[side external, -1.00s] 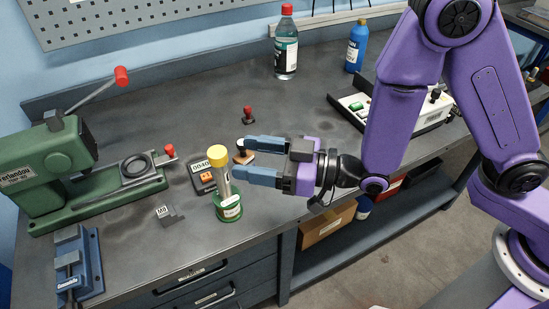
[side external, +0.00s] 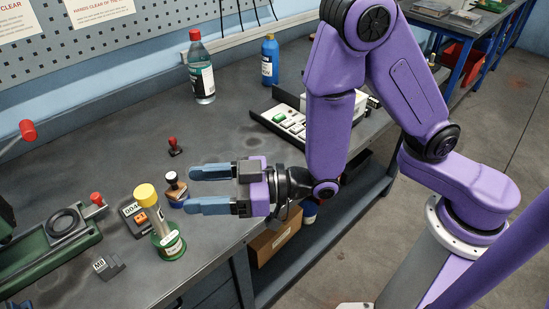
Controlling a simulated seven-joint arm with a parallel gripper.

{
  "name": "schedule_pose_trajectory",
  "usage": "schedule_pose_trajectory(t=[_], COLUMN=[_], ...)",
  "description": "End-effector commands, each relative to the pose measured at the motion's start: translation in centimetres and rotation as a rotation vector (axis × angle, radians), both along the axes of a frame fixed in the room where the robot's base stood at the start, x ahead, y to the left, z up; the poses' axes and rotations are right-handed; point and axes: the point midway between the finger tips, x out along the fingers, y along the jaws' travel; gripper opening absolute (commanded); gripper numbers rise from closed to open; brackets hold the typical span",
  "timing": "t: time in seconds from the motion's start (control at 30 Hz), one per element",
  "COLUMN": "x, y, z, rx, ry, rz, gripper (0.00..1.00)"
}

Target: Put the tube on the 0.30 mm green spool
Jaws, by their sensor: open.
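The tube (side external: 156,219), clear with a yellow cap, stands nearly upright on the green spool (side external: 169,252) at the lower left. The spool bears a white label that is too small to read. The tube's lower end meets the top of the spool; whether it is seated inside cannot be told. My gripper (side external: 191,188) is open with its two blue fingers apart, to the right of the tube. It is empty, and a clear gap separates the fingertips from the tube.
A box with an orange switch (side external: 141,219) sits behind the spool. A grey block (side external: 107,267), a green machine (side external: 45,252) and a red-knobbed stamp (side external: 174,148) are nearby. The bench behind is mostly clear.

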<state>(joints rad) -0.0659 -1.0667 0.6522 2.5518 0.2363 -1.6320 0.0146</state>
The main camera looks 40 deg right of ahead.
Motion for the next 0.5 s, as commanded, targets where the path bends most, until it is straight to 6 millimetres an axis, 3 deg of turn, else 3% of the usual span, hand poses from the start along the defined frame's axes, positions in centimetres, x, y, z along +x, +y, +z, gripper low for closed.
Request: schedule_pose_trajectory(t=[0.27, 0.5], x=[0.0, -0.7], y=[-0.2, -2.0], z=[-0.2, -1.5], rx=[-0.029, -0.207], ry=[0.034, 0.207], rz=[0.006, 0.041], gripper=[0.63, 0.63])
